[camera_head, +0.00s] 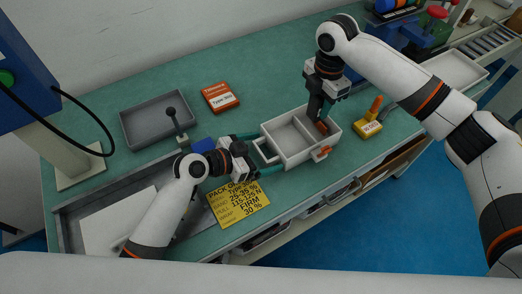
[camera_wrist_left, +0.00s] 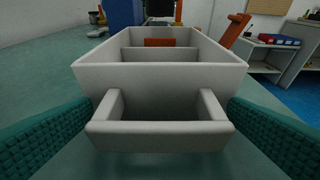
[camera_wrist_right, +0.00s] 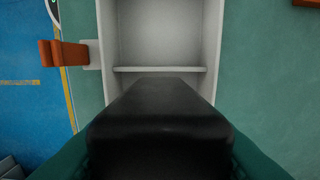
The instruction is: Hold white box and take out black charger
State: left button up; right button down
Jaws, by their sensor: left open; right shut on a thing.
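The white box (camera_head: 288,160) stands on the green bench and has a divider across its inside. In the left wrist view its handle (camera_wrist_left: 158,137) is between the teal fingers of my open left gripper (camera_head: 258,154), with a gap on both sides. My right gripper (camera_head: 317,112) points down at the box's right compartment. It is shut on the black charger (camera_wrist_right: 160,115), which fills the lower middle of the right wrist view. I cannot tell how far the charger's lower end sits inside the box.
An orange latch (camera_head: 321,154) sticks out from the box's front side. A yellow block (camera_head: 368,126) stands to the right. The bench behind the box is clear.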

pick_arm(q)
jog(key=v, duration=1.1)
jog(key=shift+a, duration=0.1)
jog(key=shift+s+a+r, duration=0.2)
jog(key=shift+a, duration=0.15)
